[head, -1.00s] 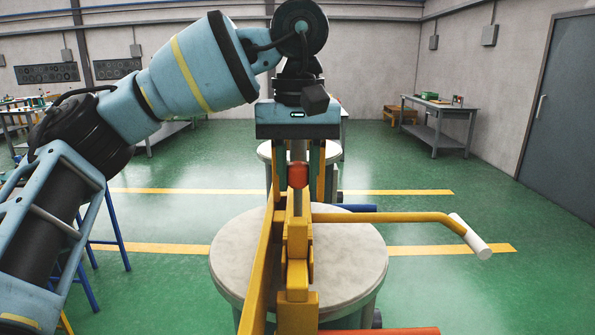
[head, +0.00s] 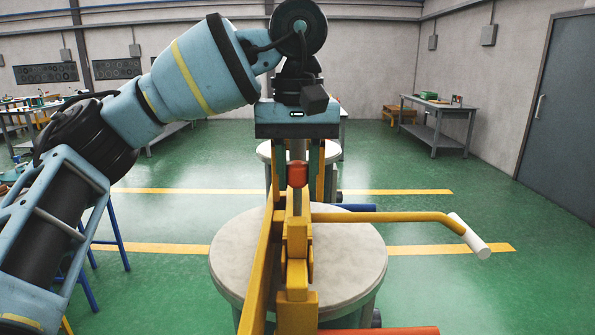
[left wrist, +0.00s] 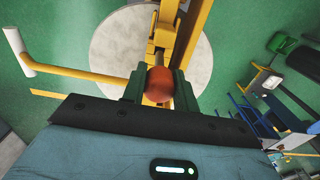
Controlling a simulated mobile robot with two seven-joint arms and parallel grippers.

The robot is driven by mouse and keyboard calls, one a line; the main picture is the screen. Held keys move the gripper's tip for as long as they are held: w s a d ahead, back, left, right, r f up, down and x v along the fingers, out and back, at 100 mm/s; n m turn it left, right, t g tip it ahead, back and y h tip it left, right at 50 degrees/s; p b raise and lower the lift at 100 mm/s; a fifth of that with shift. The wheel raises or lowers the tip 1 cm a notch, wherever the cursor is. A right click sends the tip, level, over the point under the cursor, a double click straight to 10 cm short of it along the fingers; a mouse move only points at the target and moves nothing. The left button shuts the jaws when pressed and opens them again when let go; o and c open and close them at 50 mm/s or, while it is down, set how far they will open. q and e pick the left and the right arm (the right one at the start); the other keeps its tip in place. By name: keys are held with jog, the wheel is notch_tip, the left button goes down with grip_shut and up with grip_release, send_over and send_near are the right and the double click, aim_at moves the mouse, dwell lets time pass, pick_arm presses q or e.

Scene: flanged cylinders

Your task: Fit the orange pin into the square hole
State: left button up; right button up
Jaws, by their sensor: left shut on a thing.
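My left gripper (head: 298,168) points down in the middle of the head view, shut on the orange pin (head: 298,175). The pin has a rounded orange-red part with a grey shaft below it, upright above the yellow fixture (head: 297,238). In the left wrist view the pin (left wrist: 159,85) sits between the two dark green fingers (left wrist: 156,87). The shaft's lower end meets the top of the fixture in the picture; I cannot tell whether it is inside it. The square hole is not visible in either view. My right gripper is not in view.
The fixture stands over a round pale table (head: 350,262). A yellow bar with a white grip (head: 470,236) reaches out to the right, and a long yellow rail (head: 258,265) runs along the left. A grey workbench (head: 437,115) stands far back right. Green floor lies open around.

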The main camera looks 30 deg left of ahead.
pick_arm(q)
jog(key=shift+f+b, duration=0.3)
jog(key=shift+f, duration=2.25)
dwell(0.9)
jog(key=shift+r+p, duration=0.3)
jog(key=shift+r, duration=0.15)
dwell(3.9)
